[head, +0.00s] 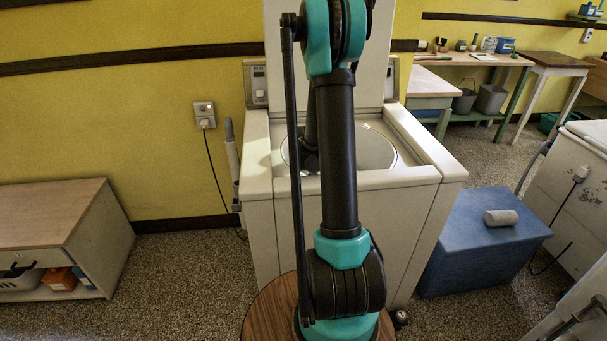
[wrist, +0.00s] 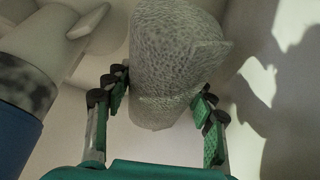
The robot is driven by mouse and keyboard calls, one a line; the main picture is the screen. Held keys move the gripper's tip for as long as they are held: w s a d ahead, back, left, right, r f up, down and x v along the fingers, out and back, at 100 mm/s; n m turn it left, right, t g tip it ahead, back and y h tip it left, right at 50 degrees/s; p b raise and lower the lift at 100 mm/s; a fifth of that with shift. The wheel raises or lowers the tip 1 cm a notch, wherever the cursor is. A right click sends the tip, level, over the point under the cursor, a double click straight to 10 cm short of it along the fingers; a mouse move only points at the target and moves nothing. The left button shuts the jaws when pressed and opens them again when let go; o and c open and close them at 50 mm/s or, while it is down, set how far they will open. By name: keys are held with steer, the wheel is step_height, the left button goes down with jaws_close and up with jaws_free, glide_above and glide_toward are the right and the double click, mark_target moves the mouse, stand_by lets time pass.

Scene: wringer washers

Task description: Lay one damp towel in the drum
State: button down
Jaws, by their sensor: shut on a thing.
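A grey, rough-textured rolled towel (wrist: 175,60) is between the green-padded fingers of my gripper (wrist: 162,98) in the wrist view. The gripper is shut on it. Pale curved walls surround it, which look like the inside of the drum. In the head view the washer (head: 258,190) stands with its lid up, and the round drum (head: 378,150) is open at the top. My arm reaches over it and hides part of the opening, the gripper and the held towel. Whether the towel touches the drum floor cannot be told.
Another rolled towel (head: 501,217) lies on a blue box (head: 470,255) right of the washer. In the wrist view a pale finned post (wrist: 70,30) stands close at upper left. A low cabinet (head: 65,225) is at left, and a white machine (head: 580,170) at right.

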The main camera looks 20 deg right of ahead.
steer(key=shift+c, duration=2.4)
jaws_free()
steer(key=v, duration=1.2)
steer(key=shift+s, duration=0.1)
